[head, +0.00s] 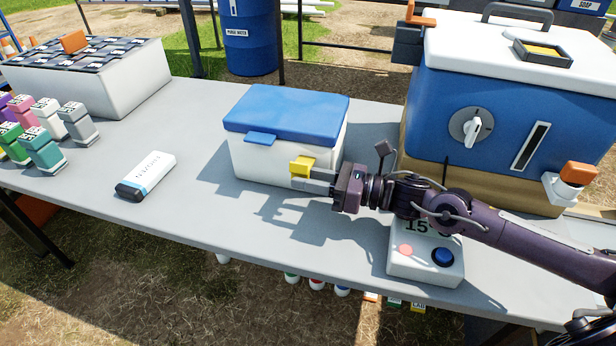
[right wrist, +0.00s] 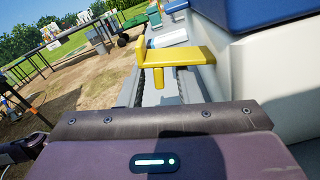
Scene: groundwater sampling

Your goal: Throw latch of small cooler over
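The small cooler (head: 290,160) stands on the grey table with its blue lid (head: 288,110) closed. A blue tab (head: 261,138) sticks out at the lid's front edge. The yellow latch (head: 303,165) is at the cooler's front right and also shows in the right wrist view (right wrist: 180,56). My right gripper (head: 312,182) reaches in from the right, just at the latch. In the right wrist view its fingers are apart, with a yellow stem between them; contact cannot be told. My left gripper is not in view.
A big blue cooler (head: 480,120) with a dial stands at right. A white button box (head: 425,262) sits below my right arm. A white bottle-like device (head: 147,177), several small bottles (head: 42,150) and a white case (head: 120,95) are at left. The table's front middle is clear.

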